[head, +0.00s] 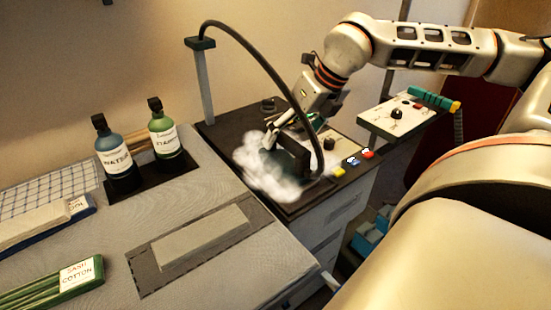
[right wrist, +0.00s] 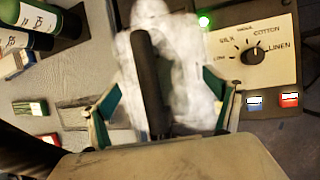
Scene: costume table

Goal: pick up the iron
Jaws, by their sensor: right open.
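The iron (head: 293,155) stands on the dark ironing station (head: 222,130) in the head view, partly hidden by white steam. Its dark handle (right wrist: 148,75) shows upright in the right wrist view, with steam around its body. My right gripper (head: 286,134) is over the iron in the head view. In the right wrist view its two fingers (right wrist: 165,103) are spread on either side of the handle, with gaps, and hold nothing. The iron's base is hidden by steam. My left gripper is not in view.
A black hose (head: 262,62) arches from a post to the station, close to my right gripper. A dial panel (right wrist: 255,50) with blue and red buttons lies right of the iron. Water (head: 112,155) and starch (head: 165,135) bottles stand left. The grey board (head: 215,280) is partly clear.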

